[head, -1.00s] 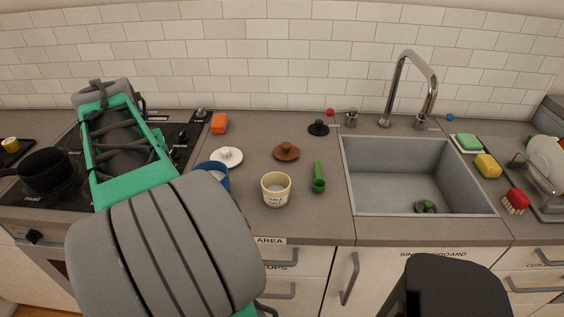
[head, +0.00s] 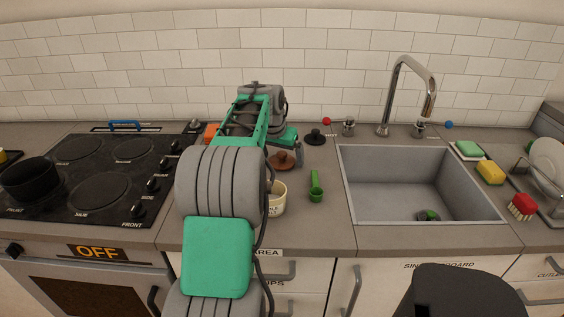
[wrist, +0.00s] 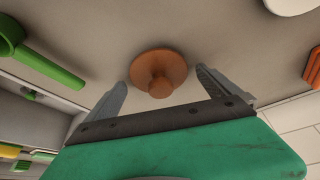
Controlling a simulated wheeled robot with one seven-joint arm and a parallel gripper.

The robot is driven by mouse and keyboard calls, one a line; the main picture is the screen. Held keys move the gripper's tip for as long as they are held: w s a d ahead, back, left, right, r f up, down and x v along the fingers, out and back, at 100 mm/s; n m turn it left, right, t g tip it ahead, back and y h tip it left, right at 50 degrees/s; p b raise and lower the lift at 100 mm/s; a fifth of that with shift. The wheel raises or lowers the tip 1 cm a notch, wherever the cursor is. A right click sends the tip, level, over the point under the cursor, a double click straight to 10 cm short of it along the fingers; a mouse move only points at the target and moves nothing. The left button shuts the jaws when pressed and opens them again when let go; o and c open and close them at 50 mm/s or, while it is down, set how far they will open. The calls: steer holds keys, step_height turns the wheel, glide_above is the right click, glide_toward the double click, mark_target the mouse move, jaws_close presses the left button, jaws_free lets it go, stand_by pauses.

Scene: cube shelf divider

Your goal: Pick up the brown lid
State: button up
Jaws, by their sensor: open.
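The brown lid (head: 282,160), a round disc with a knob, lies on the grey counter just beyond the cream pot (head: 277,200). In the wrist view the brown lid (wrist: 158,72) sits knob towards the camera, ahead of my gripper (wrist: 162,84). The two fingers are apart, one on each side of the knob in that view, with nothing held. I cannot tell how far above the lid the fingertips are. In the head view my gripper (head: 300,152) is beside the lid and my arm hides part of the counter.
A green scoop (head: 316,187) lies right of the pot, and a black lid (head: 315,137) lies behind. An orange block (head: 211,131) is partly hidden by my arm. The sink (head: 415,180) is to the right, the stove (head: 95,175) to the left. A white lid (wrist: 292,4) shows in the wrist view.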

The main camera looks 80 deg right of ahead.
steer(key=shift+r, duration=0.1)
steer(key=c, duration=1.8)
